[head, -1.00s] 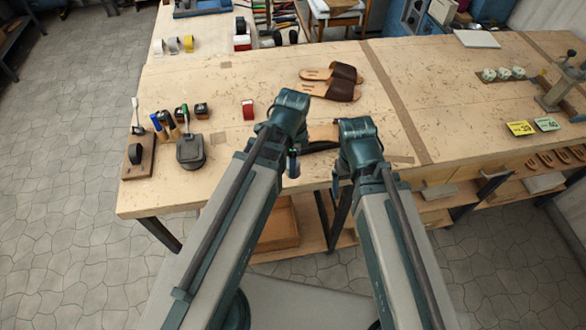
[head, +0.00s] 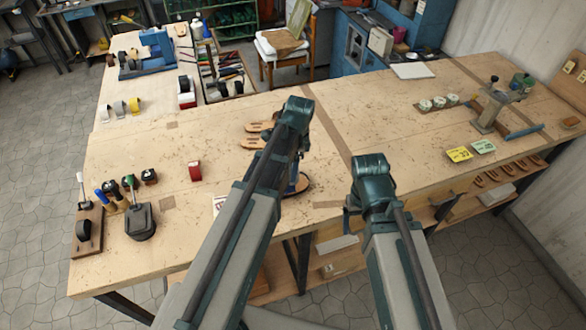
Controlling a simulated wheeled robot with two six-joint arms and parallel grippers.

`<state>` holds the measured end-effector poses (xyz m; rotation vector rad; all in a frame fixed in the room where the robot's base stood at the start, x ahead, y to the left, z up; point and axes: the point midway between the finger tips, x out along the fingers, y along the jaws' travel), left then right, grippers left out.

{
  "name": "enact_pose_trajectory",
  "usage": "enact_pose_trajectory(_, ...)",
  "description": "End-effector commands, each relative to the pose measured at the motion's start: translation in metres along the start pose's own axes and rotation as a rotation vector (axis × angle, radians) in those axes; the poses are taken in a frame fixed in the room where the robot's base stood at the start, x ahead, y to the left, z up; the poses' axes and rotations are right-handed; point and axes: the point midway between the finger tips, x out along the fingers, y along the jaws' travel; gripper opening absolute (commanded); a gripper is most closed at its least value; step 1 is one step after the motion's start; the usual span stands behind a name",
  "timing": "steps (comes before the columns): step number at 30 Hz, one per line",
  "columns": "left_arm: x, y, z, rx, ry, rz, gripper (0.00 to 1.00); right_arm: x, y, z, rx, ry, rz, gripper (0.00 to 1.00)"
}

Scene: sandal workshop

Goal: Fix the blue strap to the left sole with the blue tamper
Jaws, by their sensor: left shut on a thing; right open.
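My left gripper (head: 297,172) points down over the front of the bench, largely hidden behind its own arm. It is shut on a narrow upright blue tool (head: 302,181), which looks like the blue tamper; its lower end is hard to make out. A sole (head: 303,188) with a tan edge and dark top lies on the bench under it, mostly covered by the arm. I cannot tell whether the tool touches the sole, or make out the blue strap. My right gripper (head: 350,207) is open at the bench's front edge, right of the sole and apart from it.
Tan sandals (head: 255,136) lie behind my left arm, partly hidden. A press (head: 488,112) stands at the right. The bench middle right is clear.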

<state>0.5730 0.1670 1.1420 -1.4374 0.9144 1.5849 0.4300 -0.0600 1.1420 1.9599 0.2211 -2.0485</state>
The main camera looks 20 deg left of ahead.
Motion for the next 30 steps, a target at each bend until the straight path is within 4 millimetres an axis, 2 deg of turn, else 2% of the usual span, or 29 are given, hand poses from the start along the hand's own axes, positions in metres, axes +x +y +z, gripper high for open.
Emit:
enact_pose_trajectory(5,0.011,0.0,-0.001,0.001,0.0,0.0,0.0,0.011,-0.001,-0.001,0.001,0.0,0.0,0.85)
enact_pose_trajectory(18,0.055,0.0,-0.005,0.001,0.0,0.0,0.0,0.055,-0.005,-0.004,-0.001,0.002,0.001,0.85)
enact_pose_trajectory(30,0.059,0.0,-0.006,0.001,0.0,0.0,0.0,0.058,-0.005,-0.004,-0.003,0.002,0.001,0.85)
